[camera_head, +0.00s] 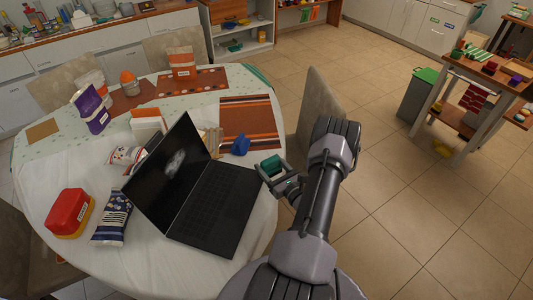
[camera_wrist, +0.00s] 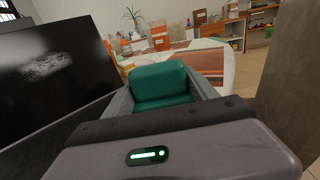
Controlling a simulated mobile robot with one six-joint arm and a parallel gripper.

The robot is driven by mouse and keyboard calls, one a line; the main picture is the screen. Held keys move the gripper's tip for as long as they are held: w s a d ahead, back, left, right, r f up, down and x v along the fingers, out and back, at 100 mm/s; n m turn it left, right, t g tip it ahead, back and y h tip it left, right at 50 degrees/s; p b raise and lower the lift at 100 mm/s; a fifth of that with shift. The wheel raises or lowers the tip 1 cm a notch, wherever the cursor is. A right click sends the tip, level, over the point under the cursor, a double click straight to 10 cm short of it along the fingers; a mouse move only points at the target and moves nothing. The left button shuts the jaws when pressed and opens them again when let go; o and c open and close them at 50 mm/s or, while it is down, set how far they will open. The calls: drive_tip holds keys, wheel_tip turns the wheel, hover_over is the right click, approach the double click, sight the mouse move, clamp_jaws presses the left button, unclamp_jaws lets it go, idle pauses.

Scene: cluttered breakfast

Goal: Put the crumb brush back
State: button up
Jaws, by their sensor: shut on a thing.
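My gripper (camera_head: 273,171) is shut on a green block-like thing (camera_head: 271,165), which I take to be the crumb brush. It is held in the air just past the right edge of the table, beside the laptop. In the wrist view the green thing (camera_wrist: 160,84) fills the space between the two grey fingers. Only its smooth, rounded green part shows; no bristles can be seen.
An open black laptop (camera_head: 215,205) stands on the round table (camera_head: 60,160), left of my gripper. A blue item (camera_head: 240,146) lies near an orange striped placemat (camera_head: 250,118). A chair (camera_head: 318,108) stands close behind my gripper.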

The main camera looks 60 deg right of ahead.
drive_tip(key=w+d+b, duration=0.1)
drive_tip(key=w+d, duration=0.1)
drive_tip(key=d, duration=0.1)
drive_tip(key=w+d+f+b, duration=0.1)
drive_tip(key=w+d, duration=0.2)
drive_tip(key=d, duration=0.1)
drive_tip(key=w+d+b, duration=0.1)
drive_tip(key=w+d, duration=0.1)
drive_tip(key=d, duration=0.1)
drive_tip(key=shift+w+d+f, duration=0.25)
drive_tip(key=shift+d, duration=0.05)
wheel_tip(320, 180, down, 4)
drive_tip(key=shift+r+b, duration=0.25)
drive_tip(key=shift+b, duration=0.6)
drive_tip(key=shift+r, duration=0.1)
drive_tip(key=shift+f, duration=0.2)
drive_tip(key=o, duration=1.4)
